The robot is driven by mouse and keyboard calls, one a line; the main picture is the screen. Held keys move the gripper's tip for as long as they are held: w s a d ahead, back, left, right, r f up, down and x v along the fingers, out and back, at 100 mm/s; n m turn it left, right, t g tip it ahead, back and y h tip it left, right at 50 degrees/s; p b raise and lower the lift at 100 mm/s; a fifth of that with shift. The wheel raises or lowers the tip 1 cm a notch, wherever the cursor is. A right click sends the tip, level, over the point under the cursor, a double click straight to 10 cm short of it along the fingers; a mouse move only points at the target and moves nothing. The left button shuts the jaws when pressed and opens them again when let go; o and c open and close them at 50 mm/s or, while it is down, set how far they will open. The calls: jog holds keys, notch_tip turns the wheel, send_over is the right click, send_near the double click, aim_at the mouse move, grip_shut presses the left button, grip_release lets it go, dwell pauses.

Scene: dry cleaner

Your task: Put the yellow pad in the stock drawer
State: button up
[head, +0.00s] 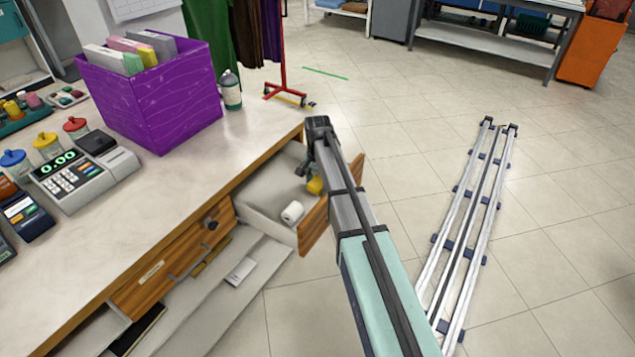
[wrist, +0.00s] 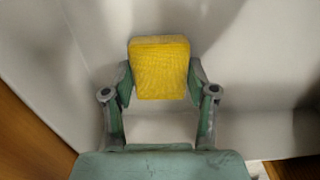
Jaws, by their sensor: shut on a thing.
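The yellow pad (wrist: 160,68) is held between the two fingers of my gripper (wrist: 160,85) in the wrist view, with the pale drawer interior behind it. In the head view the yellow pad (head: 315,186) shows beside my arm, over the open drawer. The open drawer (head: 262,196) has a pale inside and a wooden front, and a white roll (head: 292,212) lies in it near the front. My gripper (head: 308,172) is partly hidden by my arm in the head view. I cannot tell whether the pad touches the drawer floor.
A closed drawer (head: 160,270) sits left of the open one, above a low shelf (head: 215,300). A rail (head: 475,220) lies on the floor at right.

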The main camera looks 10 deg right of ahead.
aim_at(318, 183)
jog(key=shift+f, duration=0.15)
jog(key=o, duration=1)
notch_tip(318, 183, up, 12)
jog(key=shift+r, duration=0.15)
